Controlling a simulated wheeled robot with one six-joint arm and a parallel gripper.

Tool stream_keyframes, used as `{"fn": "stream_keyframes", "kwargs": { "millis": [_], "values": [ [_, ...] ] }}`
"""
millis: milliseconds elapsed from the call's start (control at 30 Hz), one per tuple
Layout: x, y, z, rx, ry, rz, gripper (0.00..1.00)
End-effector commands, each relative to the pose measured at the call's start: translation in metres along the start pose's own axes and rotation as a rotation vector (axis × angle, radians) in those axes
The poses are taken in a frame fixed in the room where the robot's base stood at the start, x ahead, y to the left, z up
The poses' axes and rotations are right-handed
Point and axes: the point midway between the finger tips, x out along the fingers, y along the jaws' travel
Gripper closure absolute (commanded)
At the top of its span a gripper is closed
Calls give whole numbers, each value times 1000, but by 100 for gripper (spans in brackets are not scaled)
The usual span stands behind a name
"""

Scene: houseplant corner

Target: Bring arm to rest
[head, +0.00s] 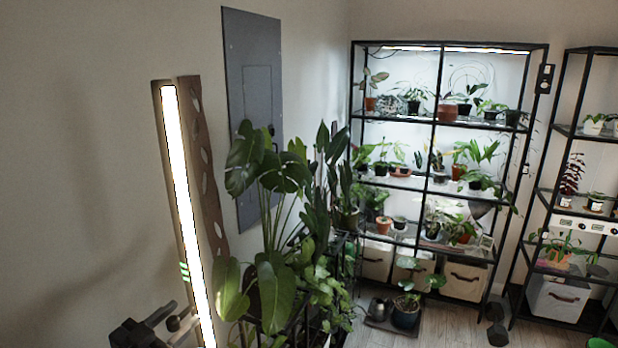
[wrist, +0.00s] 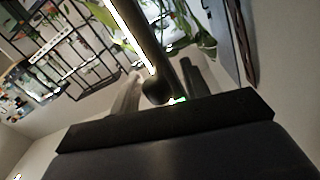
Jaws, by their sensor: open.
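My gripper (head: 184,314) is at the lower left of the head view, beside the lower part of a tall lit lamp bar (head: 186,200). In the wrist view my gripper (wrist: 160,76) shows two fingers standing apart. A dark rounded knob (wrist: 158,91) appears between them, at the lower end of a bar with a bright strip. The rest of my arm is mostly out of the head view.
A large leafy plant (head: 270,220) stands to the right of the lamp bar. A black shelf rack (head: 434,130) with potted plants stands behind, with another rack (head: 560,150) at right. A grey wall panel (head: 251,100) is behind the plant. Some wooden floor (head: 455,325) is clear.

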Motion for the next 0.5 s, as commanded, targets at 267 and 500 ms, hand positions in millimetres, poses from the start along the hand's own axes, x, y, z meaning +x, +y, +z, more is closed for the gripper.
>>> {"fn": "stream_keyframes", "kwargs": {
  "millis": [267, 500],
  "values": [
    [-58, 0, 3, 2, 0, -5, 56],
    [-77, 0, -3, -1, 2, 6, 56]
  ]
}}
